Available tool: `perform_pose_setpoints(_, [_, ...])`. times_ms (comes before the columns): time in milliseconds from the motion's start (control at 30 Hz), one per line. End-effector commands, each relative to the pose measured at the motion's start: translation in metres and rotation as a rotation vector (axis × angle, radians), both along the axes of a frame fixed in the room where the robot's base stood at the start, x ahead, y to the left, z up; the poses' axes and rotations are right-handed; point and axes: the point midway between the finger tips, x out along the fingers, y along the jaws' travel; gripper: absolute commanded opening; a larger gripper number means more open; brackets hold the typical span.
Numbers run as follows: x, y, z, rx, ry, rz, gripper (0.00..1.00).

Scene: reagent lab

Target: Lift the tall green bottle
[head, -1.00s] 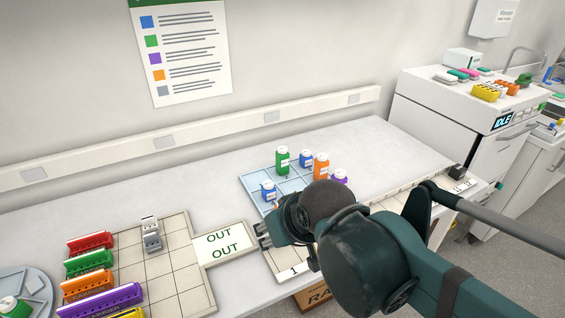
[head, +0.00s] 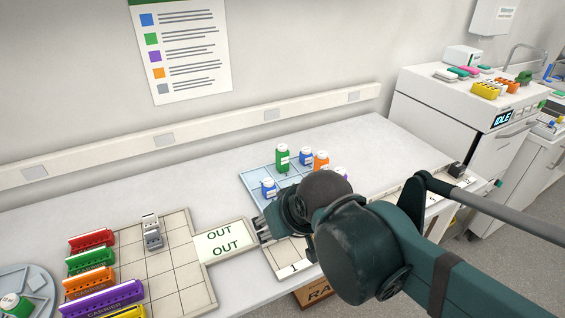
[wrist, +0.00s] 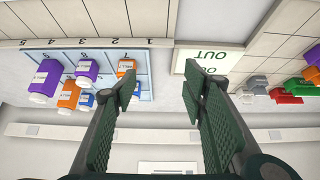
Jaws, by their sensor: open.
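The tall green bottle (head: 282,158) has a white cap and a white label. It stands upright at the back of the pale blue tray (head: 250,179) in the head view. I cannot make it out in the wrist view. My gripper (head: 262,229) is in front of the tray near its front left, close to the OUT plate, apart from the bottle. In the wrist view my gripper (wrist: 165,82) is open, with nothing between its fingers.
Two blue bottles (head: 268,187) (head: 306,156), an orange bottle (head: 321,161) and a partly hidden purple bottle (head: 341,173) share the tray. The OUT plate (head: 224,242) adjoins a grid board (head: 175,262) with coloured carriers. Bench behind the tray is clear.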

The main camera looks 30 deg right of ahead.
Motion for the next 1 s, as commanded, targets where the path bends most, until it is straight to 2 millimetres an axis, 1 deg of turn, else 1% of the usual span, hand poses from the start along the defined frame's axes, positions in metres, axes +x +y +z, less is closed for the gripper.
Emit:
perform_pose_setpoints(33, [0.004, -0.001, 0.005, 0.0, 0.002, -0.001, 0.43])
perform_pose_setpoints(167, [0.017, -0.005, 0.015, -0.002, 0.011, -0.003, 0.43])
perform_pose_setpoints(300, [0.034, -0.011, 0.025, -0.005, 0.024, -0.003, 0.43])
perform_pose_setpoints(533, [0.064, -0.022, 0.039, -0.01, 0.044, -0.003, 0.43])
perform_pose_setpoints(1000, [0.124, -0.047, 0.056, -0.015, 0.086, -0.002, 0.43])
